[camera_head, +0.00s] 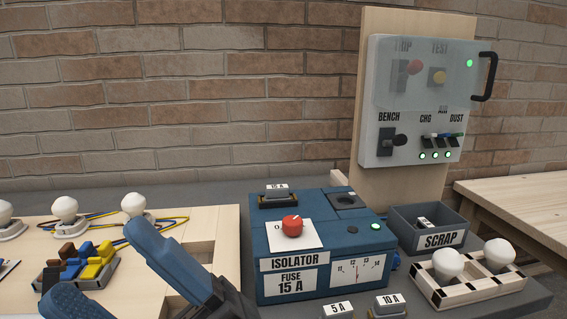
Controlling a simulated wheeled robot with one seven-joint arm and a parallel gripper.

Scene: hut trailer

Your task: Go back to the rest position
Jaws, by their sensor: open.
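My gripper (120,268) shows at the bottom left of the picture, with two blue fingers spread apart and nothing between them. It is in front of the wooden board and to the left of the blue isolator box (330,236). The box has a red knob (292,225) on a white plate, a dial, a green light and an "ISOLATOR FUSE 15 A" label. A 15 A fuse (278,192) sits at the back left of its top. The rest of my arm is mostly out of view.
A wooden board (215,225) bears bulbs, wires and coloured connectors (78,262). A grey scrap bin (400,225), a wooden bulb rack (470,290) and 5 A (338,310) and 10 A (388,304) fuses stand around the box. A switch panel (420,100) rises behind.

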